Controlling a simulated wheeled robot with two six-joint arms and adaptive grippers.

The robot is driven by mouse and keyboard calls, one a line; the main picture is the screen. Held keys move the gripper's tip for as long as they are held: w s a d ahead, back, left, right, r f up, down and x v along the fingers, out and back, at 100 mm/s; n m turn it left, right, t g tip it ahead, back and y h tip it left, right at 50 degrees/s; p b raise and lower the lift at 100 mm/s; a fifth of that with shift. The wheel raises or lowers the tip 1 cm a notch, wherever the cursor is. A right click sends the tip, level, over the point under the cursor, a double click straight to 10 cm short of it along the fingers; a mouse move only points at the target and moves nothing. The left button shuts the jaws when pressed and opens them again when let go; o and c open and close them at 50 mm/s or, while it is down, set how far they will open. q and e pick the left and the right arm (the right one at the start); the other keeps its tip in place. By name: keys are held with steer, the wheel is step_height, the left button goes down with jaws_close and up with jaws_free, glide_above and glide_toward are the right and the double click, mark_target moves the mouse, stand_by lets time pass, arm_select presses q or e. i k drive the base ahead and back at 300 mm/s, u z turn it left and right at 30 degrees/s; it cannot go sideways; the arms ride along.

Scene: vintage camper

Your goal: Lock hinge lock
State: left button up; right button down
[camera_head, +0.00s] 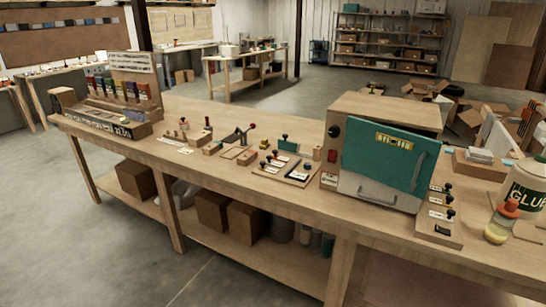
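I cannot tell for sure which part is the hinge lock. Several small wooden fixtures with knobs and metal parts stand on the long workbench (300,205). One is a lever with a red knob (250,127) on a wooden base. Right of it is a board with black knobs and light plates (292,168). Another knobbed board (437,222) stands right of a wooden cabinet (345,130). The state of any latch is too small to tell. Neither gripper is in view.
A rack of coloured items (115,95) stands at the left end. The floor in front is clear.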

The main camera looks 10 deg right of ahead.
mark_target(332, 154)
steer(key=u, duration=0.25)
steer(key=i, duration=1.2)
steer(key=z, duration=0.4)
